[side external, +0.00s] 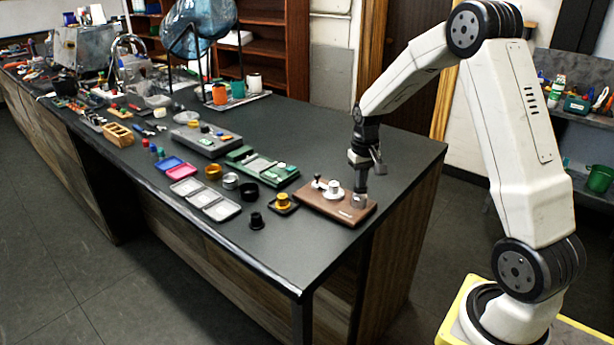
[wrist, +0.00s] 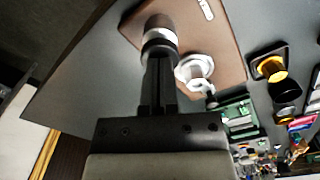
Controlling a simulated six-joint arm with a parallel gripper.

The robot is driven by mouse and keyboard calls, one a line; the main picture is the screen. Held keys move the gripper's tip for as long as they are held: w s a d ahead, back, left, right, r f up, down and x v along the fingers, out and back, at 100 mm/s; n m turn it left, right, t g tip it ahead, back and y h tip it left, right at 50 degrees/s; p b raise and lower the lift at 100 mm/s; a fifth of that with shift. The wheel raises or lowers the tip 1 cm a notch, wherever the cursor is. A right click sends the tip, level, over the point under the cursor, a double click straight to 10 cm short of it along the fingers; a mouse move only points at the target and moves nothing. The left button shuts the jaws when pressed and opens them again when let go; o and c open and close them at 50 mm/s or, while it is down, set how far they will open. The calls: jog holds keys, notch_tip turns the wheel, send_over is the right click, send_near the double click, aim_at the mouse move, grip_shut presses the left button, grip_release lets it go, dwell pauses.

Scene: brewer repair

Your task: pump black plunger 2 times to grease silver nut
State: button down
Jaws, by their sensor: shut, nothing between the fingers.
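A brown wooden board (side external: 318,205) lies flat near the table's right corner and shows in the wrist view (wrist: 215,40). On its right part stands a silver cylinder (side external: 360,200) with a black plunger top (wrist: 158,48). My gripper (wrist: 158,68) is shut and empty, its fingertips directly over the plunger. They appear to touch it, but the contact is partly hidden. The silver nut (side external: 333,188) is a pale flanged piece on the board left of the cylinder. It also shows in the wrist view (wrist: 194,70), beside my fingers. Grease on it cannot be made out.
A small black-knobbed part (side external: 317,180) stands left of the nut. A yellow piece on a dark tray (side external: 283,203), a black cup (side external: 256,221) and a green fixture (side external: 262,167) lie left of the board. The table right of the board is clear up to the edge.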

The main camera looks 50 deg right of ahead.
jog(key=shift+f, duration=0.4)
jog(key=shift+r, duration=0.1)
dwell(0.4)
jog(key=shift+r, duration=2.65)
jog(key=shift+r, duration=0.1)
jog(key=shift+r, duration=2.9)
jog(key=shift+f, duration=0.7)
jog(key=shift+f, duration=3.25)
